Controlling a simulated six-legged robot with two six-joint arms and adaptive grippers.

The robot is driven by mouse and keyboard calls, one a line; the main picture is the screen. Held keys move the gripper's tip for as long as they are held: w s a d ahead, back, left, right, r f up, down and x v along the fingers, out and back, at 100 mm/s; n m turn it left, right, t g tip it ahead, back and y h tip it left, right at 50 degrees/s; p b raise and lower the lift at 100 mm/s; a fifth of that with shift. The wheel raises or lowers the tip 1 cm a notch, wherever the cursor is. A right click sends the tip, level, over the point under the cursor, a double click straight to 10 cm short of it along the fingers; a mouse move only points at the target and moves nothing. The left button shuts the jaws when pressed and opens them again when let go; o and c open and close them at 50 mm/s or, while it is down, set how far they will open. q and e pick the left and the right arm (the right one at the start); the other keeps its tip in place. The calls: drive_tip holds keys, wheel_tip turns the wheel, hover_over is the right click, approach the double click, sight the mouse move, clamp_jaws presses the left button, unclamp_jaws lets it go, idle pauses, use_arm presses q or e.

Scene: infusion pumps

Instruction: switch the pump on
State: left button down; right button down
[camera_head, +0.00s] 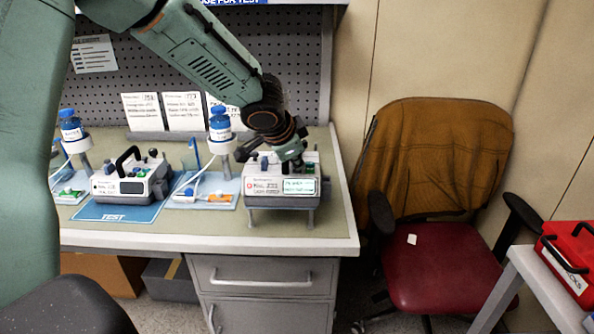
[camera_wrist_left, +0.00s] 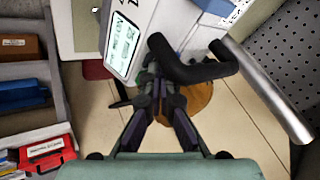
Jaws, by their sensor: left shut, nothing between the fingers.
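A white and grey infusion pump (camera_head: 264,187) stands on a small legged stand at the right end of the bench. Its pale display (camera_head: 299,186) shows dark marks like text; the display also shows in the left wrist view (camera_wrist_left: 123,46). A second pump (camera_head: 131,180) with a black handle sits on the blue TEST mat (camera_head: 112,211). My left gripper (camera_head: 293,158) is shut and empty, at the top of the right pump. In the left wrist view its fingertips (camera_wrist_left: 157,88) lie close beside the pump's display; I cannot tell whether they touch it. No power switch is clearly visible.
A black handle (camera_wrist_left: 185,66) and a metal pole (camera_wrist_left: 268,92) are close to the gripper. A chair (camera_head: 436,180) and a red case (camera_head: 570,262) are to the right.

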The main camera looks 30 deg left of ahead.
sight(296, 171)
idle(0.4)
use_arm(q)
drive_tip(key=shift+a+r+p, duration=0.1)
drive_tip(key=shift+r+p, duration=0.65)
drive_tip(key=shift+r, duration=0.1)
wheel_tip(296, 171, up, 5)
drive_tip(key=p, duration=0.4)
idle(0.6)
